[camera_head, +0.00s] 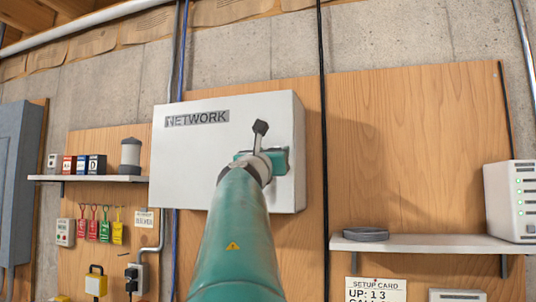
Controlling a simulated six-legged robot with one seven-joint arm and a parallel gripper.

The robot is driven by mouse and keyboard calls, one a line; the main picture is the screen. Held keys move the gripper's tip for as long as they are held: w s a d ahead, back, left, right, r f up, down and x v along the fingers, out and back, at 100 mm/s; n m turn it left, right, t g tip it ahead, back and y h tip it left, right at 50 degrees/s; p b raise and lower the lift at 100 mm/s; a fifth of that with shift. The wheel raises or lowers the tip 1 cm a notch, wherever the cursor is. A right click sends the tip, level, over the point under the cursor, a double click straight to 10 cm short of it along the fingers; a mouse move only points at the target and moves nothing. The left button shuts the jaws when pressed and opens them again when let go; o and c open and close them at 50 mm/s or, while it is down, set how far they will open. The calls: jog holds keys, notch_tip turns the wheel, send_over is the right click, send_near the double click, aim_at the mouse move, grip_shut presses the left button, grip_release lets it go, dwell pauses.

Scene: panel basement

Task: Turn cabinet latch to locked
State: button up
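The white cabinet (180,160) labelled NETWORK is on the wood wall panel, its door closed. A latch lever (260,130) with a grey stem and a dark end shows near the right side of its front. The lever points up, tilted slightly right. My teal gripper (266,160) is at the cabinet front, by the lower end of the lever. My wrist and forearm hide the lever's base and most of the fingers. I cannot tell whether the fingers touch the lever or whether they are open or shut.
A left shelf (90,179) holds small boxes and a grey canister (130,155). Coloured tags (100,223) hang below. A black cable (323,120) runs vertically just right of the cabinet.

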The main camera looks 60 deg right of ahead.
jog(key=shift+d+r, duration=0.1)
jog(key=shift+d, duration=0.2)
jog(key=shift+s+a, duration=0.2)
jog(key=shift+c, duration=1.1)
jog(key=shift+w, duration=0.1)
jog(key=c, duration=0.8)
jog(key=shift+o, duration=0.2)
